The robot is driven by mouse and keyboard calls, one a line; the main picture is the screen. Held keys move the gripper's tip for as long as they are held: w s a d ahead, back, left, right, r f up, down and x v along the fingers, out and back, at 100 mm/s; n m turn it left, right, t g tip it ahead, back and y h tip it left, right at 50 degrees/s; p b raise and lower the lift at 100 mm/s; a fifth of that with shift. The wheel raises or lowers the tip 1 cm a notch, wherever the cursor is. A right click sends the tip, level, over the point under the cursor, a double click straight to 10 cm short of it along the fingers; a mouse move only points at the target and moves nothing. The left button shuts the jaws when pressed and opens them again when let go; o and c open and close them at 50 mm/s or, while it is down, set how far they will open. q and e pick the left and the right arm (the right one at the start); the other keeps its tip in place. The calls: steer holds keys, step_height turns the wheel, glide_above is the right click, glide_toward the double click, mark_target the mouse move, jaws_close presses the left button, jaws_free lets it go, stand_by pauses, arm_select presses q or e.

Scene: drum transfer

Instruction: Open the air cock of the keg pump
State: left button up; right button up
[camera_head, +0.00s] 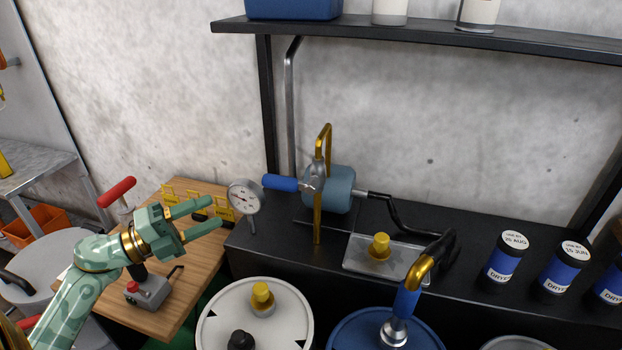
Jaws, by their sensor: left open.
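The pump (341,189), a blue-grey cylinder with a brass pipe, stands on the black bench. A lever with a blue grip (280,183) points left from its metal valve body (313,178); this looks like the air cock. A round pressure gauge (244,196) stands just left of the grip. My left gripper (215,213) is open and empty, its two fingers pointing right towards the gauge, short of the blue grip in the picture. My right gripper is not in view.
A white drum (219,321) and a blue drum (345,335) stand in front of the bench. A wooden table (182,305) holds a grey control box (150,291). A red-gripped handle (117,192) is beside my left arm. Blue-labelled canisters (505,260) stand at right.

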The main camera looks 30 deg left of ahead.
mark_target(270, 187)
arm_select(q)
steer(key=b+x, duration=0.1)
steer(key=x, duration=1.5)
steer(key=shift+d+r, duration=0.15)
steer(key=shift+r, duration=0.05)
